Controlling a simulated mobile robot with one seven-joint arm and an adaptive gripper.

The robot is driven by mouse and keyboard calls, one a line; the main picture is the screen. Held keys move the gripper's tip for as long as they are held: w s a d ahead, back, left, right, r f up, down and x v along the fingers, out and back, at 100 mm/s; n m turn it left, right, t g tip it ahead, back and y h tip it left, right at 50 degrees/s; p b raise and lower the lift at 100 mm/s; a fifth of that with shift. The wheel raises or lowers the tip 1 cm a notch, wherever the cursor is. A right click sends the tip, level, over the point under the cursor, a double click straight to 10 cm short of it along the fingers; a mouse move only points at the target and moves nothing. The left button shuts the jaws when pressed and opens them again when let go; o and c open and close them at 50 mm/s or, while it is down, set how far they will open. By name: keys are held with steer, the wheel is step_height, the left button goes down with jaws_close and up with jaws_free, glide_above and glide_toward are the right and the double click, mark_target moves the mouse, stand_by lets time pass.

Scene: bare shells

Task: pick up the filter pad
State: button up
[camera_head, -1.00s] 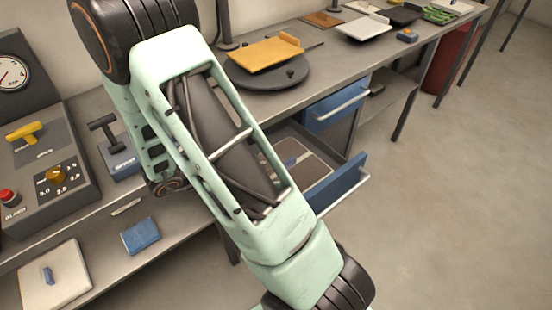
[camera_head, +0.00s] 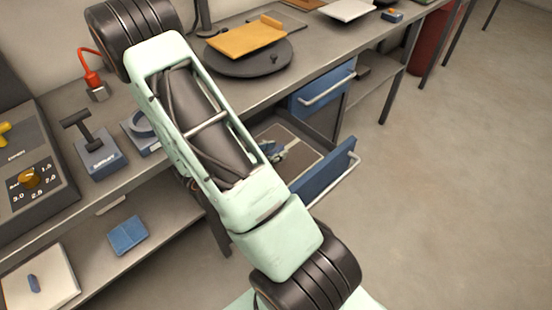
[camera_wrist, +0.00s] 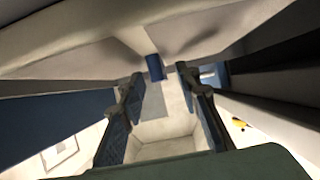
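I cannot tell for certain which thing is the filter pad. A small blue block (camera_wrist: 155,67) shows between my fingertips in the wrist view. My gripper (camera_wrist: 161,75) is open around its line of sight, with visible gaps at both sides; I cannot tell how far off the block is. In the head view, the open drawer (camera_head: 325,178) has a blue front, and a small blue-grey shape (camera_head: 274,150) shows inside, partly hidden by my arm. A blue square pad (camera_head: 128,235) lies on the lower shelf, left of my arm.
A pale square plate (camera_head: 58,274) with a blue tab lies on the lower shelf. The bench holds a dark round turntable (camera_head: 245,66) with an orange tray (camera_head: 247,38), a lever switch (camera_head: 98,155) and a control box (camera_head: 35,150). Floor at right is clear.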

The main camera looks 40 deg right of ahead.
steer(key=shift+w+d+f, duration=0.1)
steer(key=shift+d+f, duration=0.2)
steer(key=shift+d, duration=0.35)
steer(key=shift+c, duration=0.5)
jaws_close()
steer(key=shift+r, duration=0.1)
